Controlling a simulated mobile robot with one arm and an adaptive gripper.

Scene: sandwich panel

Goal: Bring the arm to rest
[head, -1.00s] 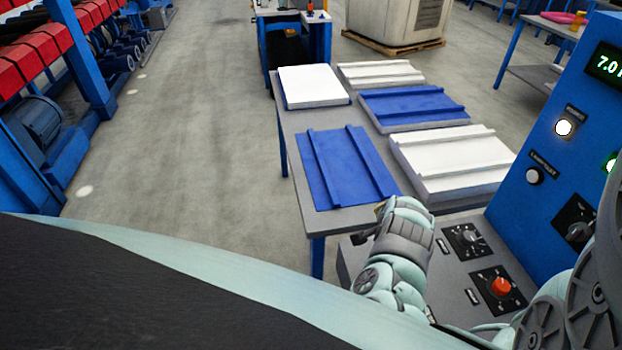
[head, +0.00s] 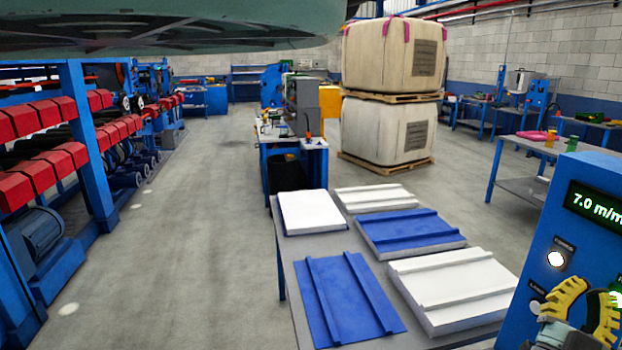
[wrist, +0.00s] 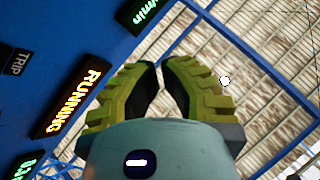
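My gripper (head: 592,286) is at the lower right of the head view, in front of the blue control cabinet (head: 591,170). Its yellow and black fingers point upward, and the tips come together with nothing seen between them. In the wrist view the fingers (wrist: 161,66) lean toward each other against the roof, and the tips nearly meet. The cabinet fills the left of the wrist view, with a lit RUNNING sign (wrist: 76,103) and a TRIP label. Its display (head: 597,206) reads 7.0 m/min in the head view.
A grey table (head: 291,268) with several white and blue panels stands left of the cabinet. Large wrapped blocks (head: 385,130) are stacked on pallets behind. A roller line (head: 80,160) with red blocks runs along the left. The floor between is clear.

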